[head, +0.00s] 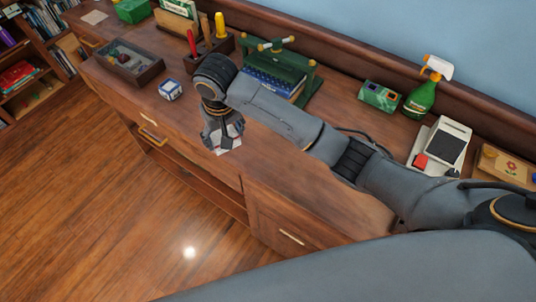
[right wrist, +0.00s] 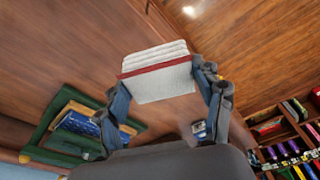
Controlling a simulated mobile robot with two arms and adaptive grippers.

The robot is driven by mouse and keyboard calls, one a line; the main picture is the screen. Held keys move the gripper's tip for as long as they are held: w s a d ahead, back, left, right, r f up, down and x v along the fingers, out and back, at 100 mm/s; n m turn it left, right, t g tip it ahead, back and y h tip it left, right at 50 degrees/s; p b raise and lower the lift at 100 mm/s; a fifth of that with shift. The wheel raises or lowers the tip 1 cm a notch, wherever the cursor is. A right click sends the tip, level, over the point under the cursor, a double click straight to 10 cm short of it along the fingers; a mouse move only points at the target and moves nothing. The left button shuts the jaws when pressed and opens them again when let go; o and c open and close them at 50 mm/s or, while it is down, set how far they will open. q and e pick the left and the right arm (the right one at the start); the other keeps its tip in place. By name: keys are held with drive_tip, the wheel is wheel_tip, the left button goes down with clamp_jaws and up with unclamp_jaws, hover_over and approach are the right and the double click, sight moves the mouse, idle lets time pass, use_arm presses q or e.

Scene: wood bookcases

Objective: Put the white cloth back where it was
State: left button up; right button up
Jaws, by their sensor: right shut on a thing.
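The white cloth (right wrist: 160,84) is a folded, layered block with a dark red band across it. My right gripper (head: 222,134) is shut on it, with one finger at each side in the right wrist view. In the head view the cloth (head: 229,145) shows only partly under the gripper, near the front edge of the wooden counter (head: 290,165). I cannot tell whether it touches the wood. My left gripper is not in view.
Behind the gripper stand a green press (head: 283,75) with a blue book and a tool holder (head: 207,52). A blue-white cube (head: 170,90) and an open box (head: 123,62) lie left. A green spray bottle (head: 421,98) stands right. Wood beside the cloth is bare.

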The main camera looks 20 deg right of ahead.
drive_tip(key=shift+w+a+r, duration=1)
drive_tip(key=shift+w+a, duration=0.05)
drive_tip(key=shift+a, duration=0.05)
drive_tip(key=shift+w+d+r, duration=0.1)
drive_tip(key=s+d+f+p, duration=0.2)
drive_tip(key=d+f+p, duration=0.15)
drive_tip(key=d, duration=0.55)
hover_over(267, 155)
drive_tip(key=a, duration=0.1)
wheel_tip(267, 155, down, 4)
drive_tip(key=shift+s+a+f, duration=0.1)
drive_tip(key=shift+f, duration=0.15)
drive_tip(key=shift+d+f, duration=0.4)
drive_tip(key=shift+f, duration=0.15)
drive_tip(key=f, duration=0.1)
drive_tip(key=f+p, duration=0.1)
drive_tip(key=f, duration=0.1)
drive_tip(key=shift+s+d, duration=0.15)
drive_tip(key=shift+d, duration=0.15)
drive_tip(key=shift+f, duration=0.35)
